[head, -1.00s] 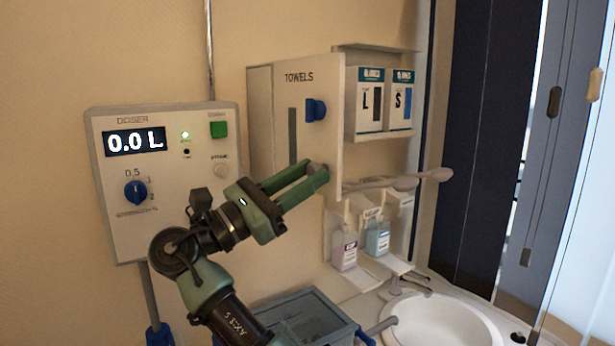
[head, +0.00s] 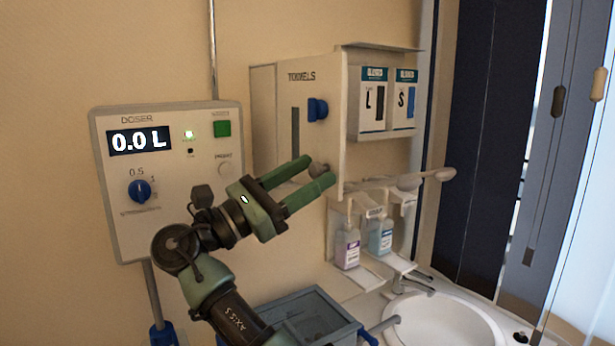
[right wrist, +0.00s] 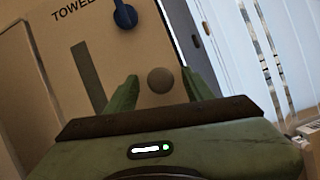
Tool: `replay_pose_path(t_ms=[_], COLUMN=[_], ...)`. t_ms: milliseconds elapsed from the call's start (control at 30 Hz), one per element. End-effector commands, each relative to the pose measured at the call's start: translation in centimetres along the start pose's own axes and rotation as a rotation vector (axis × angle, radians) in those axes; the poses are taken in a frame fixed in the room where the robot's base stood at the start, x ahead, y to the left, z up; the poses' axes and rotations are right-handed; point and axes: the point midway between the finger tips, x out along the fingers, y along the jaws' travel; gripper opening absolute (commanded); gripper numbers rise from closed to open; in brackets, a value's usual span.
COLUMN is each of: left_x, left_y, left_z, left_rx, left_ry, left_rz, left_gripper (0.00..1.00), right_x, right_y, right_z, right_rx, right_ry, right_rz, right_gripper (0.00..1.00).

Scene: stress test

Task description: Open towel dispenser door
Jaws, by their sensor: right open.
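The white towel dispenser (head: 264,125) hangs on the wall. A round grey knob (right wrist: 160,80) is low on the door. My right gripper (head: 318,170) is open, its green fingers on either side of the knob. In the right wrist view, gaps show between the knob and both fingers (right wrist: 160,78). My left gripper is out of view.
The doser panel (head: 170,180) is on the wall at left. Glove boxes (head: 372,98) hang right of the dispenser, above soap bottles (head: 347,248) and a long lever (head: 425,177). A sink (head: 445,325) and a grey bin (head: 315,318) are below.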

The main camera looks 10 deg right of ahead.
Motion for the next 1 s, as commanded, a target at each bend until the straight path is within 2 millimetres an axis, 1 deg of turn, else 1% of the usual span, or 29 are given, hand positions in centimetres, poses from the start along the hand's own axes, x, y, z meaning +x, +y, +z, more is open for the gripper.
replay_pose_path(t_ms=[167, 400, 467, 500, 567, 600, 700, 800, 900, 1000], left_x=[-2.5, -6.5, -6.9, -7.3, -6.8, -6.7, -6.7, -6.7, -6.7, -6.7], left_y=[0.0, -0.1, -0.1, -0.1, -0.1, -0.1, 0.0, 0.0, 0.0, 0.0], left_z=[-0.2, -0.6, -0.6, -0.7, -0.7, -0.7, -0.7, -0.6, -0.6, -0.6], left_rx=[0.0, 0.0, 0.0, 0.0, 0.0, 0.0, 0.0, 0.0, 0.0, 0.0], left_ry=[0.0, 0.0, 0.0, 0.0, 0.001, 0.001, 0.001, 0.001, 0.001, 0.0], left_rz=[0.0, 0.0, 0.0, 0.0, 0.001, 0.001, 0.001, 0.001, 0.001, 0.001], left_gripper=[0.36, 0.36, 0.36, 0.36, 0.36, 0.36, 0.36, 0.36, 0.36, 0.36], right_x=[1.3, 3.6, 4.0, 4.4, 4.8, 5.0, 5.9, 6.5, 7.0, 7.2], right_y=[0.8, 2.1, 2.4, 2.6, 2.8, 3.0, 3.5, 3.9, 4.2, 4.3], right_z=[3.2, 8.7, 9.8, 10.8, 11.6, 12.4, 14.3, 15.8, 16.9, 17.5], right_rx=[0.003, 0.002, 0.003, 0.004, 0.004, 0.004, 0.003, 0.002, 0.001, 0.001], right_ry=[0.0, 0.0, 0.0, 0.0, 0.0, 0.0, 0.0, 0.0, 0.001, 0.001], right_rz=[0.0, 0.0, -0.001, -0.001, -0.001, 0.0, -0.001, -0.001, -0.001, 0.0], right_gripper=[0.52, 0.52, 0.52, 0.52, 0.52, 0.52, 0.52, 0.52, 0.52, 0.52])
